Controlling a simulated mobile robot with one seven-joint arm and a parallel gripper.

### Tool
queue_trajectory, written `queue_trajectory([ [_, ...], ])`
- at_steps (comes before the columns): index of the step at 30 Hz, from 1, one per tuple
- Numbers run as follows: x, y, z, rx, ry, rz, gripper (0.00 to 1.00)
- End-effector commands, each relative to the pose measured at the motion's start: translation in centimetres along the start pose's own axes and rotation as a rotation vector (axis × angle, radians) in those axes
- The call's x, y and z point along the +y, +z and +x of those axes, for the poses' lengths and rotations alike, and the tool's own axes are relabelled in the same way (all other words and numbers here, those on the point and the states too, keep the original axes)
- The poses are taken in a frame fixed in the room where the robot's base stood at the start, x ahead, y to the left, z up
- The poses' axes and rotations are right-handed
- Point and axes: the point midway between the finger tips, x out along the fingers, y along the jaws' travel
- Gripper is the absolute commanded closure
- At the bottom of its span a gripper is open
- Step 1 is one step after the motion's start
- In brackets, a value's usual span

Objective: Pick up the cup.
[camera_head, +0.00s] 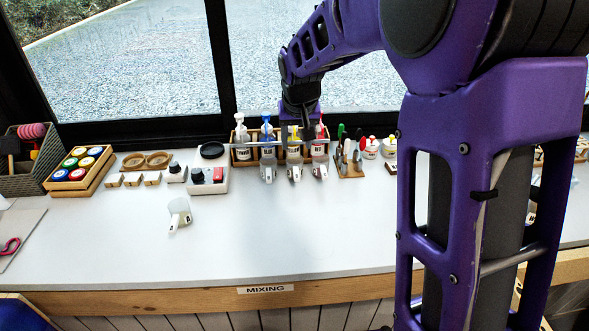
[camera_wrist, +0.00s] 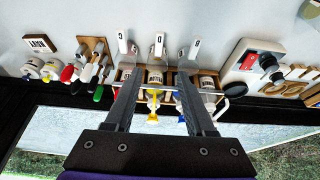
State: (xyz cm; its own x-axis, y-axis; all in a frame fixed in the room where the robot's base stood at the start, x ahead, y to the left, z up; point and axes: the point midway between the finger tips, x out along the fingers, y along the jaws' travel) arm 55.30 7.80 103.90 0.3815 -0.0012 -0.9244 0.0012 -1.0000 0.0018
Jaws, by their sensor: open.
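The lone cup does not show in the wrist view.
The wooden rack holds pump bottles (camera_head: 241,140) behind a metal rail. A white device (camera_head: 208,178) with a red part stands left of it, a tool stand (camera_head: 350,168) right. A tray of coloured lids (camera_head: 78,165) sits far left. The front counter is largely clear.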

Motion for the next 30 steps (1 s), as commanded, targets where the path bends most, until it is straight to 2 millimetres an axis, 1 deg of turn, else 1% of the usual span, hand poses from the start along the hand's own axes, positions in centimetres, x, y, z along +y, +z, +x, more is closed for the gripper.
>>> queue_trajectory([
  [1, 0.0, 0.2, 1.4, -0.006, 0.001, 0.000, 0.45],
  [6, 0.0, 0.1, 5.2, -0.003, 0.000, 0.001, 0.45],
  [9, 0.0, 0.1, 7.2, -0.002, 0.000, 0.002, 0.45],
  [12, 0.0, 0.1, 8.7, -0.002, 0.000, 0.002, 0.45],
  [20, 0.1, 0.2, 10.5, 0.000, 0.000, 0.003, 0.45],
  [25, 0.4, 0.8, 13.1, -0.001, 0.000, 0.003, 0.45],
  [27, 0.4, 0.8, 14.0, -0.001, 0.000, 0.002, 0.45],
  [30, 0.3, 0.7, 14.8, 0.002, 0.000, 0.002, 0.45],
])
